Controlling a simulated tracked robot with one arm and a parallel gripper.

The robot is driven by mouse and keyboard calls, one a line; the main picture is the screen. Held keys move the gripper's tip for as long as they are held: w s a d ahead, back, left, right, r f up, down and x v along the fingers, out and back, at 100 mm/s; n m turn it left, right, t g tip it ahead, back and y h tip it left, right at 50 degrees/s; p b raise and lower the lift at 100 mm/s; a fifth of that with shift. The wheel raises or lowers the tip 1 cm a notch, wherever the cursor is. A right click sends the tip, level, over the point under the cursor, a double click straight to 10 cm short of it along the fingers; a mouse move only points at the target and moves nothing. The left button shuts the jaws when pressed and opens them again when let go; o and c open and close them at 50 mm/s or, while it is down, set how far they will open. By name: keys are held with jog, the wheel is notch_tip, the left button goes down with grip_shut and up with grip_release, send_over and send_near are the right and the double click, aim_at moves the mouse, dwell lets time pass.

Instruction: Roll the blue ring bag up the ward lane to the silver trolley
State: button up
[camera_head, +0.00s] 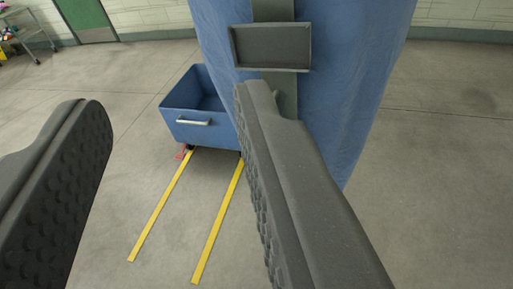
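A large blue bag (350,75) fills the upper right of the view, close to me. A grey strap (272,10) runs down its front, with a dark rectangular plate (270,46) over it. The bag's top is cut off, and no ring can be made out. My gripper (168,98) is open, its two grey ridged fingers wide apart with nothing between them. The right finger overlaps the bag's front and the strap's lower part; I cannot tell whether it touches. A silver wheeled trolley (35,32) with coloured items stands far off at the top left.
A blue open-topped cart (190,133) with a silver handle stands beyond my fingers, left of the bag. Two yellow floor lines (160,210) run from it toward me. A green door (85,20) is in the pale wall behind. Grey floor is clear at left and right.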

jog(key=w+d+f+m+h+p, duration=0.1)
jog(key=w+f+h+p, duration=0.15)
jog(key=f, duration=0.85)
jog(key=w+f+h+p, duration=0.15)
jog(key=f+p, duration=0.25)
jog(key=f, duration=0.7)
jog(key=shift+t+h, duration=0.3)
jog(key=shift+h, duration=0.1)
jog(key=shift+d+p+x, duration=0.15)
jog(key=shift+x, duration=3.05)
jog(key=shift+d+p+x, duration=0.15)
jog(key=shift+x, duration=3.05)
jog(key=shift+s, duration=0.1)
grip_shut()
